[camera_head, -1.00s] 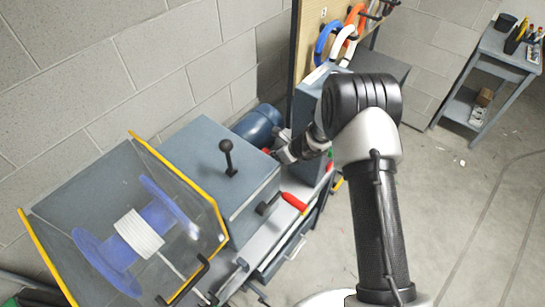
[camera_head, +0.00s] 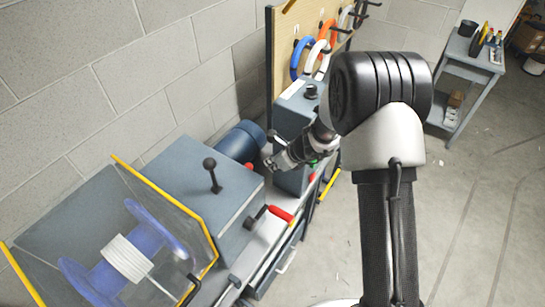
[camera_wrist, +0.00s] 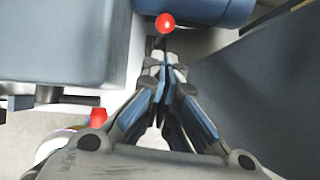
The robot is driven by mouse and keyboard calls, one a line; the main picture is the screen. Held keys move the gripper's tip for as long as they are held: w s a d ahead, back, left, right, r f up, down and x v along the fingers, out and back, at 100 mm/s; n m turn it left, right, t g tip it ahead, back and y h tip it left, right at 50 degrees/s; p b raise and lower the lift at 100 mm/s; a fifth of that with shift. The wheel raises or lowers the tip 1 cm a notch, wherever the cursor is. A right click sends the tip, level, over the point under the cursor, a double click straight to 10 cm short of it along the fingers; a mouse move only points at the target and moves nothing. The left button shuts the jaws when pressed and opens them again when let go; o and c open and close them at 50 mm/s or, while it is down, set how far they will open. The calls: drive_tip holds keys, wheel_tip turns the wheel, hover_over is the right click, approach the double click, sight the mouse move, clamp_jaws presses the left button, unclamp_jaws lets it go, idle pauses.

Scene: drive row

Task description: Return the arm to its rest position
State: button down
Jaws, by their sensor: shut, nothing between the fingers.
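My arm rises from the lower right in the head view and bends over at a thick black joint. My gripper (camera_head: 272,163) hangs at its far end, to the left of that joint, near the blue motor (camera_head: 241,141) and the blue-grey drive housing (camera_head: 203,185). In the wrist view my gripper (camera_wrist: 166,68) has its fingers together with nothing between them. A red ball knob (camera_wrist: 165,22) shows just beyond the fingertips; whether they touch it I cannot tell.
A red-handled lever (camera_head: 280,214) and a black ball-topped lever (camera_head: 213,176) stand at the housing. A clear guard with yellow edges (camera_head: 172,200) covers a blue spool (camera_head: 125,262). A grey cart (camera_head: 470,70) is at the back right; the right floor is open.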

drive_tip(key=s+r+n+b, duration=0.7)
drive_tip(key=s+r+n, duration=0.55)
drive_tip(key=r, duration=0.25)
drive_tip(key=s+d+n+h+b, duration=0.1)
drive_tip(key=s+d+n+b, duration=0.1)
drive_tip(key=s+d+n, duration=0.2)
drive_tip(key=s+d+f+n+h+b, duration=0.1)
drive_tip(key=s+d+n, duration=0.4)
drive_tip(key=s, duration=0.6)
drive_tip(key=s+d+f+n+h+b, duration=0.1)
drive_tip(key=s+d+n+h+b, duration=0.2)
drive_tip(key=s, duration=0.4)
drive_tip(key=shift+s+d+n+b, duration=0.25)
drive_tip(key=shift+d+n+b, duration=0.5)
drive_tip(key=shift+d, duration=0.25)
